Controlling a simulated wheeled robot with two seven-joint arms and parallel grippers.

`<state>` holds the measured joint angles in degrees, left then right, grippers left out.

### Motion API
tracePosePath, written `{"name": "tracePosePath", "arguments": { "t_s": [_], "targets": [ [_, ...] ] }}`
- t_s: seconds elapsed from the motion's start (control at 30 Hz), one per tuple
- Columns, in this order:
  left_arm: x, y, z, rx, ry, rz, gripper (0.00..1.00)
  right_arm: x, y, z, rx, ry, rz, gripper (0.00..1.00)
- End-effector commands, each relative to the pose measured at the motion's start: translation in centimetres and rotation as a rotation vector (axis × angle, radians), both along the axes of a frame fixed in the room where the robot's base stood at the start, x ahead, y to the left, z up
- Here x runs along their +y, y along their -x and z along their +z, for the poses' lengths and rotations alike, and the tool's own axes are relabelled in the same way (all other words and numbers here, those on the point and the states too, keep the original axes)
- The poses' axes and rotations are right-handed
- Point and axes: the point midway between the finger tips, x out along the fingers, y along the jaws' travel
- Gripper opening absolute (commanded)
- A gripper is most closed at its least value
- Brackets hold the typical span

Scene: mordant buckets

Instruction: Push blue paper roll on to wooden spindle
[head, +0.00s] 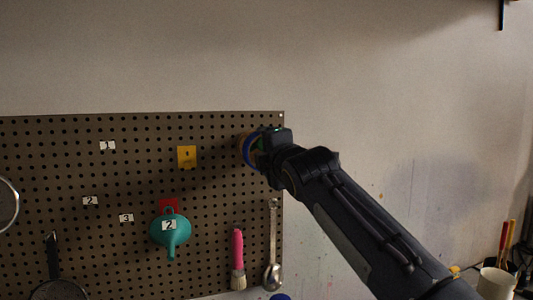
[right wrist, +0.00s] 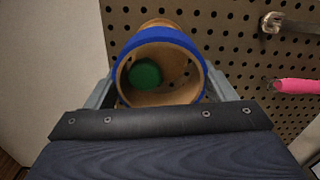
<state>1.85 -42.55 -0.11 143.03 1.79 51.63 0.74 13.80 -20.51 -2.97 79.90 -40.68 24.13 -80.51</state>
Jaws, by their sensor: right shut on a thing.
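The blue paper roll (head: 248,151) is at the upper right of the pegboard, partly hidden by my right gripper (head: 264,150). In the right wrist view it is a brown tube with a blue band (right wrist: 164,36), its open end facing the camera. My right gripper (right wrist: 163,90) is shut on it, one finger on each side. A round green end (right wrist: 145,73) shows inside the tube, left of its middle; it looks like the tip of the spindle. The spindle's wooden shaft is hidden, so how far the roll is over it cannot be told. My left gripper is out of view.
The pegboard (head: 60,150) holds a yellow plate (head: 187,157), a teal funnel (head: 171,229), a pink-handled brush (head: 238,255) and a metal spoon (head: 272,250). The spoon and brush hang below my right gripper. Bare wall (head: 400,110) lies to the right.

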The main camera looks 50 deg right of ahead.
Motion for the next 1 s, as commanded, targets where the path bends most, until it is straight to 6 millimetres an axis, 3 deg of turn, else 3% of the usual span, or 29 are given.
{"name": "tracePosePath", "arguments": {
  "t_s": [1.0],
  "targets": [
    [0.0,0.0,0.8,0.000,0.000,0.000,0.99,-1.3,-2.0,0.1,-0.001,0.001,0.000,0.53]
  ]
}}
